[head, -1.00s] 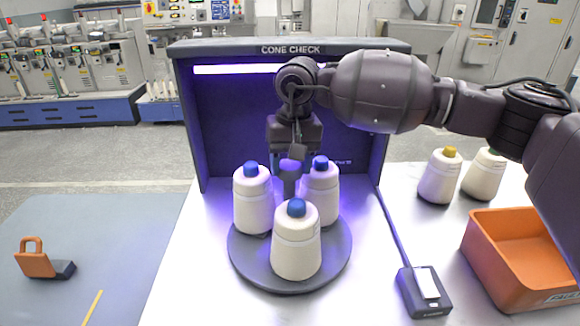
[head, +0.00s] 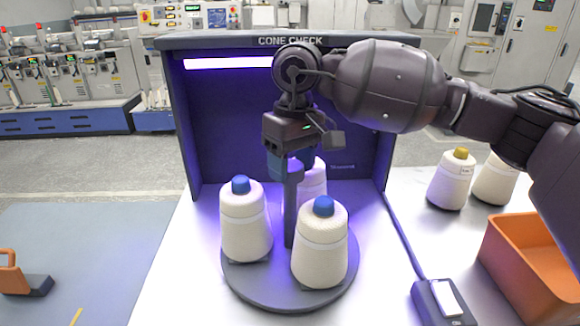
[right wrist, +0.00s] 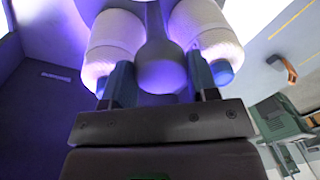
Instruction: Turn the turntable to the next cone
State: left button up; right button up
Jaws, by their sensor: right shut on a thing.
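The dark round turntable (head: 268,286) stands in front of the cone check booth. It carries three white cones with blue tips: one at the left (head: 245,225), one at the front right (head: 320,245), and one at the back (head: 313,180), partly hidden by my gripper and the post. A grey post (head: 290,215) rises from the turntable's middle. My right gripper (head: 291,165) is shut on the post's top from above. In the right wrist view the rounded knob (right wrist: 163,70) sits between the fingers, with a cone on either side. My left gripper is not in view.
The booth (head: 215,120) has a lit tube under its top. At the right are a small dark device (head: 443,303) with a cable, an orange bin (head: 530,270), and two cones, one yellow-tipped (head: 452,182). An orange-handled tool (head: 22,280) lies at far left.

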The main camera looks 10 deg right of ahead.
jog(key=shift+w+f+n+b, duration=0.1)
jog(key=shift+f+n+b, duration=0.1)
jog(key=shift+n+b, duration=1.25)
jog(key=shift+n, duration=0.35)
jog(key=shift+r, duration=0.1)
jog(key=shift+r+n+b, duration=0.15)
jog(key=shift+n+b, duration=0.25)
jog(key=shift+n, duration=0.2)
jog(key=o, duration=1.3)
jog(key=r, duration=1)
jog(key=shift+w+d+r+p, duration=0.3)
jog(key=shift+r+p, duration=0.1)
